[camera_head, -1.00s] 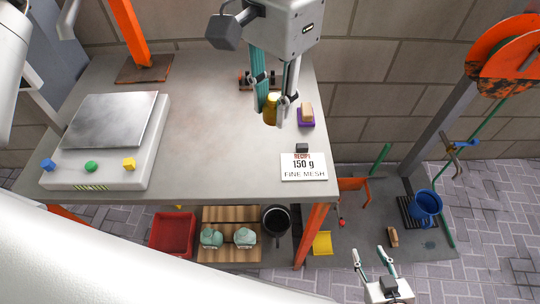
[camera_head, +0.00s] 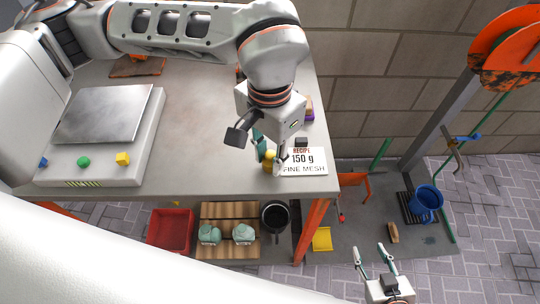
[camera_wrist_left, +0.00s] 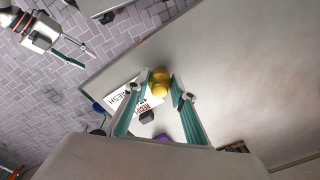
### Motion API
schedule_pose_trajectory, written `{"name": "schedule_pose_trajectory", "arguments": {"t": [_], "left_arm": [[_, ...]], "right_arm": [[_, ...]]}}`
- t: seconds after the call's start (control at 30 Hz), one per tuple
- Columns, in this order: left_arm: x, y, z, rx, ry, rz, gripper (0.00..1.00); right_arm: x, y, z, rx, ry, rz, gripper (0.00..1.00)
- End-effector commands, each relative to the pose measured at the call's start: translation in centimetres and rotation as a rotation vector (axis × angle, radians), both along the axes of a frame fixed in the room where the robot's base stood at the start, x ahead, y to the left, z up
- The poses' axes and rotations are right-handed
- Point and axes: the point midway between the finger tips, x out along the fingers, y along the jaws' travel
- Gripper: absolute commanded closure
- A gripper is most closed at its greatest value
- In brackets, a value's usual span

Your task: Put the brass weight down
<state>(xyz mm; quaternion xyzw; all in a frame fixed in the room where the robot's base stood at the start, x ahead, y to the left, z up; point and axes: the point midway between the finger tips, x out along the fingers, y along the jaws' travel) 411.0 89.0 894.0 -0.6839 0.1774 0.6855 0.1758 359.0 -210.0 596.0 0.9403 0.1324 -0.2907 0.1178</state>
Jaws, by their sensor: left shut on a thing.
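The brass weight (camera_head: 269,162) is a small yellow-gold piece held between the fingertips of my left gripper (camera_head: 270,158). It is at the left edge of the recipe card, near the table's front edge. It also shows between the two teal fingers in the left wrist view (camera_wrist_left: 159,82). I cannot tell whether its base touches the table (camera_head: 200,130). My right gripper (camera_head: 371,254) is open and empty, low in the head view, off the table's right side.
A scale (camera_head: 105,115) with coloured buttons stands at left. A purple-based brush (camera_head: 309,112) lies behind the card. The table middle is clear.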

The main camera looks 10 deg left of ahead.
Motion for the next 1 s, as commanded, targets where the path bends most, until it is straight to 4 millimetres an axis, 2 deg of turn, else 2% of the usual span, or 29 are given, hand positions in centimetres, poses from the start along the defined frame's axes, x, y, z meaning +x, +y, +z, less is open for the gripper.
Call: {"name": "schedule_pose_trajectory", "arguments": {"t": [0.07, 0.4, 0.43, 0.5, 0.83, 1.0], "left_arm": [[0.0, 0.0, -0.6, -0.001, 0.000, 0.000, 1.00], [0.1, 0.0, -0.9, -0.001, -0.002, 0.000, 1.00], [0.0, 0.0, -0.9, 0.000, -0.001, 0.000, 0.73], [0.0, 0.0, -0.8, -0.001, -0.002, 0.001, 0.59], [0.0, 0.0, -0.7, -0.001, -0.002, 0.000, 0.59], [0.1, 0.0, 0.7, -0.001, -0.005, 0.000, 0.59]], "right_arm": [[-0.1, 0.0, -0.1, -0.001, 0.002, 0.000, 0.60], [-0.4, 0.0, -0.4, -0.001, 0.007, 0.001, 0.60], [-0.4, 0.0, -0.3, -0.002, 0.006, 0.001, 0.60], [-0.3, 0.0, -0.3, -0.002, 0.006, 0.001, 0.60], [-0.1, 0.0, -0.1, -0.002, 0.002, 0.001, 0.60], [0.3, 0.0, 0.4, 0.000, -0.006, 0.000, 0.60]]}}
